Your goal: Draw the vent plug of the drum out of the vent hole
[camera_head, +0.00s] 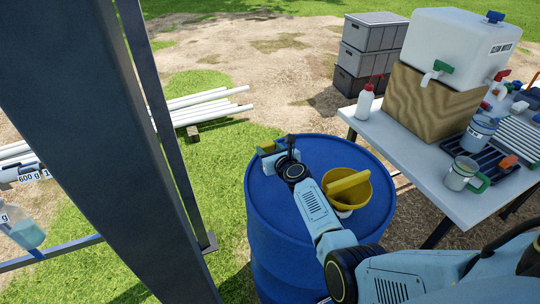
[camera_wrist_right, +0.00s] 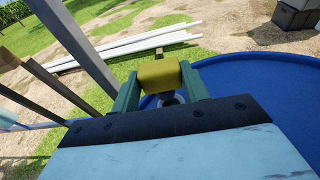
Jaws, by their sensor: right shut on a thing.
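The blue drum (camera_head: 262,215) stands upright on the grass in the head view, and part of its top (camera_wrist_right: 270,85) fills the right of the right wrist view. My right gripper (camera_head: 268,152) is over the far left part of the drum top. In the right wrist view its two green fingers (camera_wrist_right: 160,85) are shut on a yellow block, the vent plug (camera_wrist_right: 159,74). A small grey part shows just below the yellow block. The vent hole is hidden, so I cannot tell how far the plug sits in it. My left gripper is not in view.
A yellow funnel (camera_head: 352,191) stands on the drum top, right of my forearm. A table (camera_head: 385,135) at the right holds a white water tank (camera_head: 450,50), a bottle (camera_head: 365,103) and mugs. A dark post (camera_head: 90,130) stands at the left. White pipes (camera_head: 210,108) lie behind.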

